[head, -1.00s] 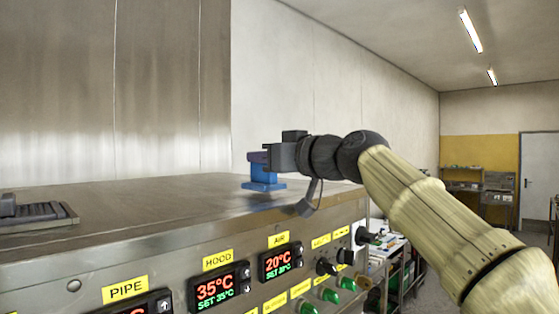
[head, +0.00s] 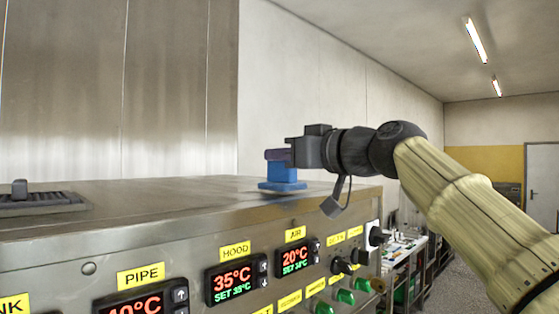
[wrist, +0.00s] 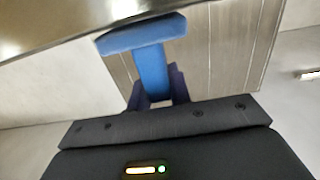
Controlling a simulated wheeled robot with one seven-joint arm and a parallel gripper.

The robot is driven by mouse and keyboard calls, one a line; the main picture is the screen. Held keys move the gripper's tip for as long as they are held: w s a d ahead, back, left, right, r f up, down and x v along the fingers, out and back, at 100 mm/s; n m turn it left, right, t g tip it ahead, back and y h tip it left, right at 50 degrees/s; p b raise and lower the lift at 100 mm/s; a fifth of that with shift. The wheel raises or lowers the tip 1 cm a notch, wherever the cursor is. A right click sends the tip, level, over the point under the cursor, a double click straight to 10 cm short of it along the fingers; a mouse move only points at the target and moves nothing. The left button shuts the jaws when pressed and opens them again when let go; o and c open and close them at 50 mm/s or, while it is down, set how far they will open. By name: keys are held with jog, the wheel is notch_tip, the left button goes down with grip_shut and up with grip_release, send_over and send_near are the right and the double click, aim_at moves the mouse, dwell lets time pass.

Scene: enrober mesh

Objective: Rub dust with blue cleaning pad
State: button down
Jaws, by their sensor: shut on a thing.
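The blue cleaning pad (head: 283,184) has a flat base and an upright block handle. My gripper (head: 279,155) is shut on the handle, with the base facing down at the metal machine top (head: 150,203). The base is at or just above this surface; I cannot tell whether it touches. In the wrist view the pad (wrist: 150,62) stands out between the dark fingers (wrist: 158,92), its base close to the metal surface at the upper left. A faint darker patch lies on the top around the pad, but I cannot clearly make out dust.
A dark hatch with a handle (head: 42,203) lies on the machine top at left. Temperature displays (head: 236,283), knobs and green buttons fill the front panel below. A tall metal panel (head: 120,90) stands behind. The top between hatch and pad is clear.

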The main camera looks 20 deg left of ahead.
aim_at(263, 183)
jog(key=shift+s, duration=0.1)
jog(key=shift+s+a+f+b, duration=0.1)
jog(key=shift+s+a+b, duration=0.2)
jog(key=shift+s, duration=0.25)
jog(key=shift+s+a+b, duration=0.2)
jog(key=shift+s+b, duration=0.05)
jog(key=shift+s, duration=0.3)
jog(key=shift+w, duration=0.1)
jog(key=shift+w+a+p, duration=0.3)
jog(key=shift+a+p, duration=0.65)
jog(key=shift+a, duration=0.35)
jog(key=shift+d, duration=0.1)
